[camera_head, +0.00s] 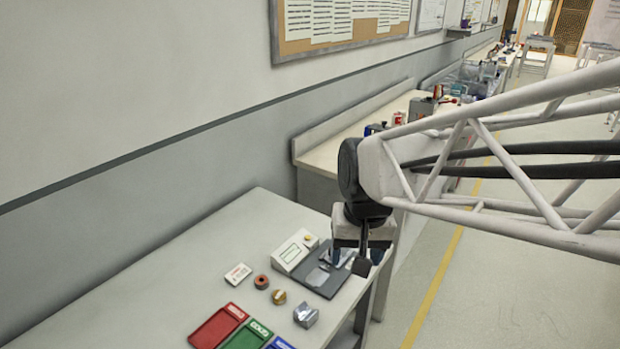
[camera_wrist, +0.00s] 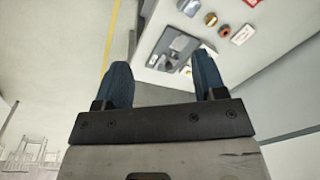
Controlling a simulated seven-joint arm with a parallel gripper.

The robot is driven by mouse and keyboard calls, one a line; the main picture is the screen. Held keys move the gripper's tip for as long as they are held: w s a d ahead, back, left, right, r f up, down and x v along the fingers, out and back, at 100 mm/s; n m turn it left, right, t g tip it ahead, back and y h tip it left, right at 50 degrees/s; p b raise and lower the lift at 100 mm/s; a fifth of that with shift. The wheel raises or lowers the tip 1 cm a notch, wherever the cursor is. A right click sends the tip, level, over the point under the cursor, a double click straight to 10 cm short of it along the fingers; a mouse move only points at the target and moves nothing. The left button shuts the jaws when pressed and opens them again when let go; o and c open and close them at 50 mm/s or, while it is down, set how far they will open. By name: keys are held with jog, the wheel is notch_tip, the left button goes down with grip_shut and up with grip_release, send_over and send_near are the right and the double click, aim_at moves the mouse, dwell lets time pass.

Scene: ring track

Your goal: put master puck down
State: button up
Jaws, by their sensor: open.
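My gripper (camera_head: 357,254) hangs above the right edge of the near bench. In the wrist view its two blue fingers (camera_wrist: 162,60) are spread apart with nothing held between them. A dark plate (camera_head: 322,288) lies below and to the left of it, with flat grey shapes (camera_head: 318,278) on top; the plate also shows beyond the fingers in the wrist view (camera_wrist: 163,62). Two small round pieces stand left of the plate, a reddish-brown one (camera_head: 261,282) and a yellow-brown one (camera_head: 279,297). I cannot tell which piece is the master puck.
A white device with a screen (camera_head: 296,251) adjoins the plate. A white card (camera_head: 238,274), a silver block (camera_head: 306,315) and red (camera_head: 217,327), green (camera_head: 245,337) and blue (camera_head: 279,343) trays lie nearby. The bench's left part is clear. Another cluttered bench (camera_head: 345,150) stands behind.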

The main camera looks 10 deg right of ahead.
jog(key=s+d+r+n+t, duration=0.1)
jog(key=s+d, duration=0.1)
jog(key=s, duration=0.6)
jog(key=shift+s+d+r+t+h, duration=0.25)
jog(key=shift+s+d+t+h, duration=0.05)
jog(key=shift+s+d+h, duration=0.1)
